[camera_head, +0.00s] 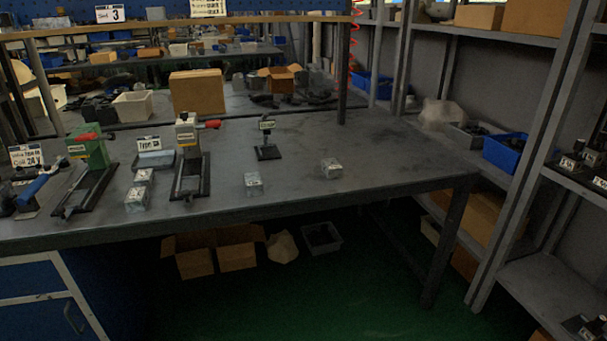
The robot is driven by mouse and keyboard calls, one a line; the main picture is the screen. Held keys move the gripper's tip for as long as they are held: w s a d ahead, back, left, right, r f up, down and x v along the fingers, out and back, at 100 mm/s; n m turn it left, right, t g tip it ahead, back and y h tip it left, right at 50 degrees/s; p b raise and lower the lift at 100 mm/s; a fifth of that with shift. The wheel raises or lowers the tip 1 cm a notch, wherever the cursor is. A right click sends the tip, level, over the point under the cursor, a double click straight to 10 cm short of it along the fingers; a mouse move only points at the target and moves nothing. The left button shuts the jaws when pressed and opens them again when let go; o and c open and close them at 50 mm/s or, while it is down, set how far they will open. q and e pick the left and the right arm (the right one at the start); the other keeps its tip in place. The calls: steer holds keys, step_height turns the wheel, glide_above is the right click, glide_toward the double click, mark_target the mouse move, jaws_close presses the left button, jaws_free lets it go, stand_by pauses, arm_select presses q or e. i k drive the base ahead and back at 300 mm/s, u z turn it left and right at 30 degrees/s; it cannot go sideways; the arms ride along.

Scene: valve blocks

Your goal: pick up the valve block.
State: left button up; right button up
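Several small silvery valve blocks rest on the grey workbench (300,145). One valve block (331,168) lies alone toward the bench's right. Another valve block (253,184) lies left of it, nearer the front edge. Two more blocks sit close together further left, one block (135,200) in front and one block (144,177) just behind. Neither of my grippers shows in the head view, so I cannot see their state.
A green fixture (88,150) and a grey fixture (188,140) stand at the left. A small black stand (267,140) is behind the blocks. A cardboard box (198,91) stands further back. Shelving with a blue bin (504,151) is at right. The bench's right part is clear.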

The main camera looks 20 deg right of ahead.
mark_target(253, 181)
steer(key=k, duration=0.2)
steer(key=z, duration=0.7)
steer(key=i, duration=1.15)
steer(key=u, duration=0.6)
